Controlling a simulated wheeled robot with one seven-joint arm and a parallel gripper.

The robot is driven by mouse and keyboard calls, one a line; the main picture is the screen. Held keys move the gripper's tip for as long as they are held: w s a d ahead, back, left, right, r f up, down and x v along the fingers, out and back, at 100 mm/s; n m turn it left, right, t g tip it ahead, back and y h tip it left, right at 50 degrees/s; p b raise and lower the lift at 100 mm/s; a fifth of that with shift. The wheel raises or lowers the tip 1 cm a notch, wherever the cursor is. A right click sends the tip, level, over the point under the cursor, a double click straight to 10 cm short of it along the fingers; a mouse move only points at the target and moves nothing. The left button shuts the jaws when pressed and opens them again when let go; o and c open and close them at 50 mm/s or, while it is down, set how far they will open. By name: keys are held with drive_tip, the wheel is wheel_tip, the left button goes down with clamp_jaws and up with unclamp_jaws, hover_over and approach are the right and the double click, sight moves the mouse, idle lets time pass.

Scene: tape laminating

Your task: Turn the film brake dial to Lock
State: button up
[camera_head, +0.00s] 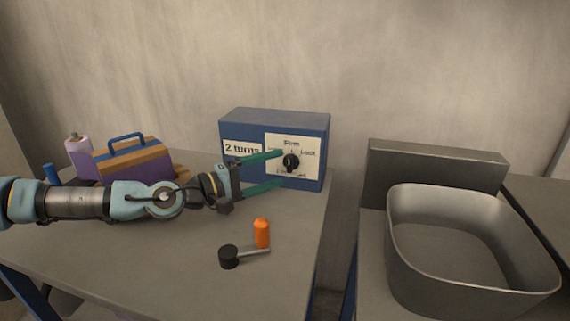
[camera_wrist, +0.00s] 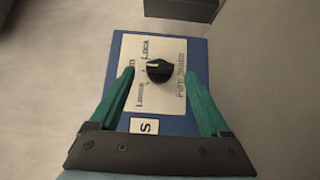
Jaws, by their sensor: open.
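The film brake dial (camera_head: 291,163) is a round black knob on a white label plate (camera_head: 308,143) on the front of a blue box (camera_head: 275,122). The plate bears the word Lock at its upper right. In the wrist view the dial (camera_wrist: 159,70) has a pale pointer line, and the words Lock and Loose show beside it. My gripper (camera_head: 281,168) has two green fingers and is open. In the wrist view its fingertips (camera_wrist: 158,72) lie on either side of the dial, with a gap on each side. I cannot tell whether they touch it.
A black crank with an orange handle (camera_head: 262,233) lies on the table (camera_head: 170,262) in front of the box. A striped toolbox (camera_head: 135,160) and a lilac bottle (camera_head: 79,157) stand at the left. A grey basin (camera_head: 440,283) is at the right.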

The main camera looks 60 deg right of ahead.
sight(290, 163)
drive_tip(key=shift+x, duration=1.7)
clamp_jaws()
